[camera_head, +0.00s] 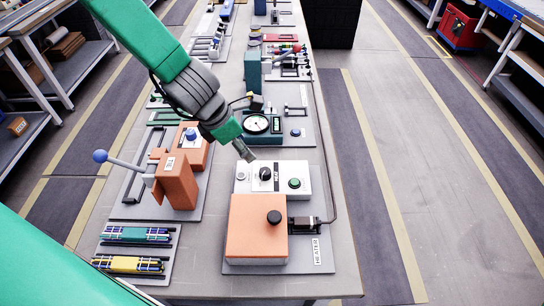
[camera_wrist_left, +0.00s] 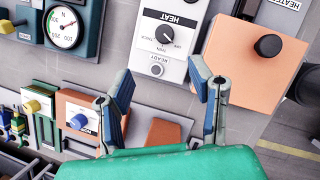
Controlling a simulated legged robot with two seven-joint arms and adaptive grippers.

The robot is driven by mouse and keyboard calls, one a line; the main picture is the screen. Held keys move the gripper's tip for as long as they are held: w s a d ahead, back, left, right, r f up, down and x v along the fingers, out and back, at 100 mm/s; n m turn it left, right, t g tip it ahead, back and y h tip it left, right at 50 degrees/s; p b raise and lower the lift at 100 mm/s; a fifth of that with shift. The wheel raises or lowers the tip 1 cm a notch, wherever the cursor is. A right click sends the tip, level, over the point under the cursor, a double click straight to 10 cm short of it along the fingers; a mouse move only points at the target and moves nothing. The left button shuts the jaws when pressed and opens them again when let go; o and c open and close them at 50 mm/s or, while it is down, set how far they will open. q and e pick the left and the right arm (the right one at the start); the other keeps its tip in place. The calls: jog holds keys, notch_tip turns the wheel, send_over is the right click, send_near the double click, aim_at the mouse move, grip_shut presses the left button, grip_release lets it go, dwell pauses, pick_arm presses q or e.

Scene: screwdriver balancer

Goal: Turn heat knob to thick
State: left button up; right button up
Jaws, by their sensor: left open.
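The heat knob (camera_head: 265,174) is a black round knob on a white panel marked HEAT (camera_head: 295,170). In the left wrist view the knob (camera_wrist_left: 165,35) shows with small labels around it, including OFF, THIN and THICK. Which label its pointer meets is too small to tell surely. My left gripper (camera_head: 246,152) is above and just behind the knob's left side in the head view. My right gripper is not in view.
The white panel also has a green button (camera_head: 295,183) and a grey round button (camera_head: 241,175). An orange heater box (camera_head: 256,228) with a black knob (camera_head: 274,217) stands in front. A dial gauge (camera_head: 256,124) stands behind, and an orange lever press (camera_head: 176,182) to the left.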

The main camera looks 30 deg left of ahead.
aim_at(265, 171)
pick_arm(q)
jog(key=x, duration=0.8)
jog(key=b+x, duration=0.1)
jog(key=x, duration=0.3)
jog(key=shift+s+d+f, duration=0.1)
jog(key=shift+s+d, duration=0.1)
jog(key=shift+d, duration=0.1)
jog(key=shift+w+f, duration=0.2)
jog(key=shift+f, duration=0.4)
jog(key=shift+d, duration=0.15)
jog(key=shift+r, duration=0.1)
jog(key=c, duration=0.3)
grip_shut()
